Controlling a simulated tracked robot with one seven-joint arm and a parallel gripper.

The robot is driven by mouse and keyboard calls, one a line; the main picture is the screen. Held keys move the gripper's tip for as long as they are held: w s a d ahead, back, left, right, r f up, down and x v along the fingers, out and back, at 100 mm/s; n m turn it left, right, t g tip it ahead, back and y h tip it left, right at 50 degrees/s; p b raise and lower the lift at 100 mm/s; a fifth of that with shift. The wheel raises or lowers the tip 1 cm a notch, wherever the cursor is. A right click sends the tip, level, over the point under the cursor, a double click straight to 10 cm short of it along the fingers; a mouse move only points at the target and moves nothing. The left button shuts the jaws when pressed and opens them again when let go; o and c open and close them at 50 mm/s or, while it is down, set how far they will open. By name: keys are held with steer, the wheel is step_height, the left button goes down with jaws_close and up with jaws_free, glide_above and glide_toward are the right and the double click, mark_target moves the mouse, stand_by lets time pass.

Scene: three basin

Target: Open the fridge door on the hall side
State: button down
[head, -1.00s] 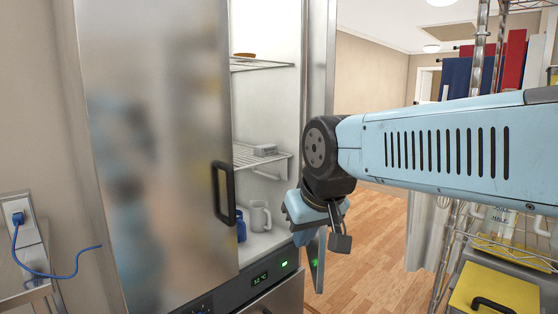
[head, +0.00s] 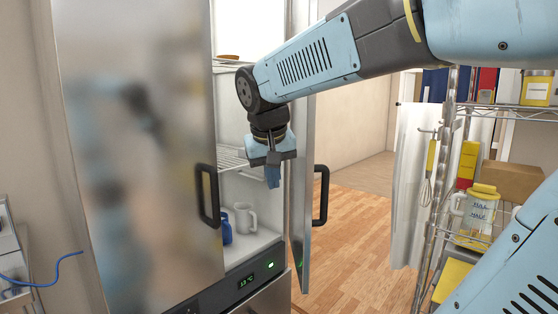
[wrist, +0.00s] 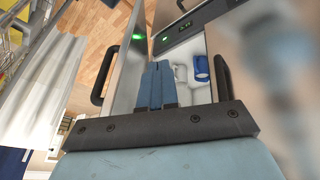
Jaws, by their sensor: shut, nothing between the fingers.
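The steel fridge stands ahead in the head view. Its right-hand door (head: 301,195), beside the hall floor, stands ajar and shows nearly edge-on, with a black handle (head: 321,195) on its outer face. Its left-hand door (head: 140,150) is shut, with a black handle (head: 208,196). My gripper (head: 272,180) is shut and empty, pointing down at the opening, on the inner side of the right-hand door. In the wrist view its blue fingers (wrist: 156,86) lie between the right-hand door's handle (wrist: 104,73) and the left-hand door's handle (wrist: 222,78). Whether they touch the door is unclear.
A grey mug (head: 245,218) and a blue item (head: 226,229) stand inside the fridge under a wire shelf (head: 232,158). A wire rack (head: 445,190) with containers stands at right. Wooden floor (head: 355,235) lies open between door and rack.

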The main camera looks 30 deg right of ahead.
steer(key=w+d+r+m+g+h, duration=0.1)
steer(key=w+d+r+m+h, duration=0.15)
steer(key=w, duration=0.65)
steer(key=w+d+r+m+g+h, duration=0.15)
steer(key=w+d+r, duration=0.25)
steer(key=w, duration=0.5)
steer(key=shift+t+h, duration=0.25)
steer(key=shift+h, duration=0.05)
steer(key=shift+s+d+f, duration=0.1)
steer(key=shift+d+f, duration=2)
steer(key=shift+d, duration=0.15)
steer(key=shift+s+d+f, duration=0.1)
steer(key=shift+d+f, duration=1.95)
steer(key=shift+d, duration=0.15)
